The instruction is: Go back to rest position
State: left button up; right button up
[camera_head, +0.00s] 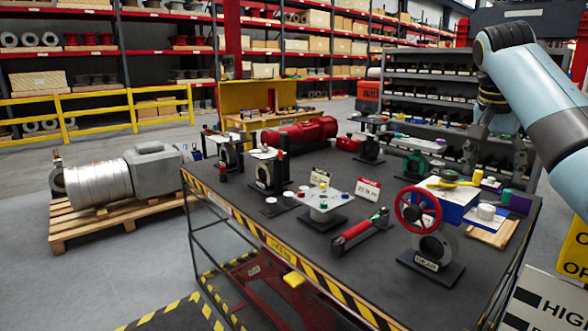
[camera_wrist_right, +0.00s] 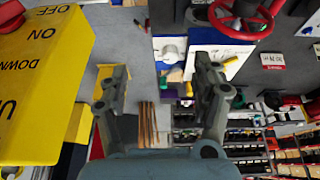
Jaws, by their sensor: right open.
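My right arm comes in from the right in the head view, and its gripper (camera_head: 495,165) points down with its two fingers apart. It is beyond and above the right end of the dark workbench (camera_head: 300,246). In the right wrist view, the gripper (camera_wrist_right: 160,78) is open, with nothing between its fingers. A valve with a red handwheel (camera_head: 417,210) stands upright on the bench, beside a blue box (camera_head: 453,212) with a yellow lever (camera_head: 450,182). The red handwheel also shows in the right wrist view (camera_wrist_right: 249,20). My left gripper is not in view.
A yellow control box (camera_wrist_right: 40,80) with black lettering is close to the gripper in the right wrist view. Smaller valves and a red tool (camera_head: 355,232) stand on the bench. Grey shelving (camera_head: 425,85) is behind.

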jog(key=s+a+f+n+g+b, duration=0.15)
jog(key=s+f+b, duration=0.45)
jog(key=f, duration=1.1)
jog(key=s+f+g+b, duration=0.25)
jog(key=s+f, duration=0.75)
jog(key=f, duration=0.8)
jog(key=s+f+n+g+b, duration=0.15)
jog(key=s+f+b, duration=0.45)
jog(key=f, duration=1.1)
jog(key=s+a+f+n+y+b, duration=0.1)
jog(key=s+a+f+n+b, duration=0.15)
jog(key=s+f, duration=1)
jog(key=s+a+f+n+y+b, duration=0.1)
jog(key=s+f+b, duration=0.3)
jog(key=s+f, duration=0.8)
jog(key=s+a+f+n+b, duration=0.1)
jog(key=s+f+n+b, duration=0.15)
jog(key=s+f, duration=1)
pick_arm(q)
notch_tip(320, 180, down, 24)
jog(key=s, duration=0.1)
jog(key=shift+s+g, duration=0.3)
pick_arm(e)
jog(key=r+t, duration=0.1)
jog(key=r+n+t, duration=0.1)
jog(key=r+t, duration=0.1)
jog(key=r, duration=0.1)
jog(key=shift+a+t+y, duration=0.3)
jog(key=shift+t, duration=0.05)
